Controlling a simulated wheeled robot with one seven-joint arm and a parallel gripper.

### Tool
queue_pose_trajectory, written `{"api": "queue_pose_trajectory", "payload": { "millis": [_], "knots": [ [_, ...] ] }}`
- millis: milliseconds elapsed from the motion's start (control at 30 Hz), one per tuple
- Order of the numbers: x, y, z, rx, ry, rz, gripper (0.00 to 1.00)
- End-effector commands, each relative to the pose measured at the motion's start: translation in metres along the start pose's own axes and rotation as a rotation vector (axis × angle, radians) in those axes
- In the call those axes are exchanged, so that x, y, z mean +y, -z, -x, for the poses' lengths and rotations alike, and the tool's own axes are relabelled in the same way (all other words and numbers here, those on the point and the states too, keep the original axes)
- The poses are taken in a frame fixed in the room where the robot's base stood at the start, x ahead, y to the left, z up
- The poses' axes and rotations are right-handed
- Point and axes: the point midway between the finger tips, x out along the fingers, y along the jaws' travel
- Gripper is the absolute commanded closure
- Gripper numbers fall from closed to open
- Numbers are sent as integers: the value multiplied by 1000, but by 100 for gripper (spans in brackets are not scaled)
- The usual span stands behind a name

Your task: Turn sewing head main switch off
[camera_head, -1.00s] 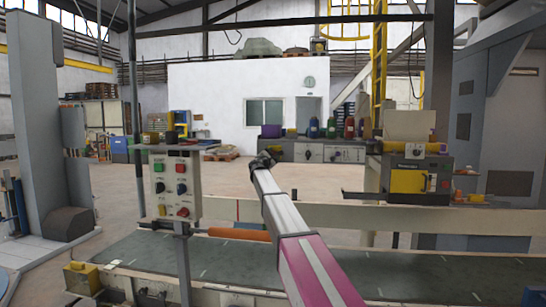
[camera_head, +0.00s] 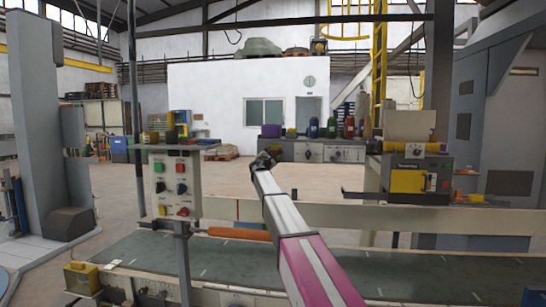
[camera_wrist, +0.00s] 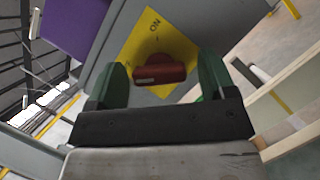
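The switch is a red knob (camera_wrist: 160,69) on a yellow plate (camera_wrist: 150,38) marked ON, fixed to a grey housing (camera_wrist: 108,42) in the wrist view. My gripper (camera_wrist: 163,82) is open, with one green finger on each side of the knob. Gaps show between the fingers and the knob; I cannot tell how near the tips are to the plate. In the head view the dark end of my arm is small, and neither the fingers nor this knob can be made out there.
A control box (camera_head: 173,187) with several buttons and knobs stands on a post at left. A conveyor belt (camera_head: 215,262) runs below my arm, with a cream rail (camera_head: 350,216) behind it. A machine with a yellow panel (camera_head: 408,181) stands at right. A purple object (camera_wrist: 75,25) is beside the housing.

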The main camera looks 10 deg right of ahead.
Motion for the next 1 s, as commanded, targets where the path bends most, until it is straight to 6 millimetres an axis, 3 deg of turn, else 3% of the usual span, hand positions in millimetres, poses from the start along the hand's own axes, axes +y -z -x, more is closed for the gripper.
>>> {"api": "queue_pose_trajectory", "payload": {
  "millis": [333, 800, 1000],
  "knots": [
    [0, -1, 15, 0, 0, -1, 23],
    [-1, -1, 96, 1, -1, 0, 23],
    [0, 0, 109, 0, 0, 0, 23]
  ]
}}
